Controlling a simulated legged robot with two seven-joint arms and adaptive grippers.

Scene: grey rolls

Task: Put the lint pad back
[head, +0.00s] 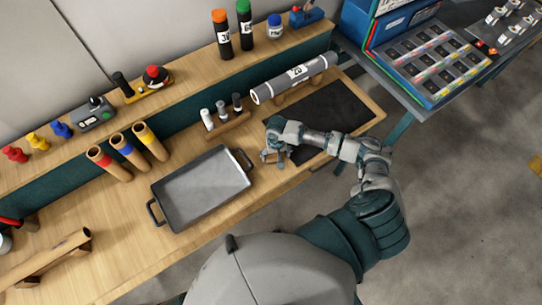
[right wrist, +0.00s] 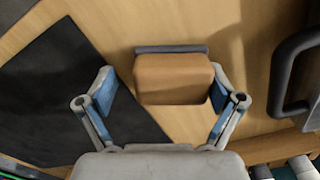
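The lint pad, a tan block with a thin grey strip along its far edge (right wrist: 172,80), shows in the right wrist view on the wooden bench top. My right gripper (right wrist: 165,92) is open, with one blue-padded finger on each side of the block. There is a clear gap at the left finger; the right finger is very close to the block, and I cannot tell if it touches. In the head view my right gripper (head: 274,157) is low over the bench between the tray and the dark mat, and mostly hides the block. My left gripper is in neither view.
A grey metal tray (head: 200,188) with black handles lies left of my right gripper. A dark mat (head: 335,112) lies to its right. A grey roll (head: 293,78) rests on supports behind. Small bottles (head: 221,110) stand in a wooden holder nearby. Three brown tubes (head: 128,150) stand farther left.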

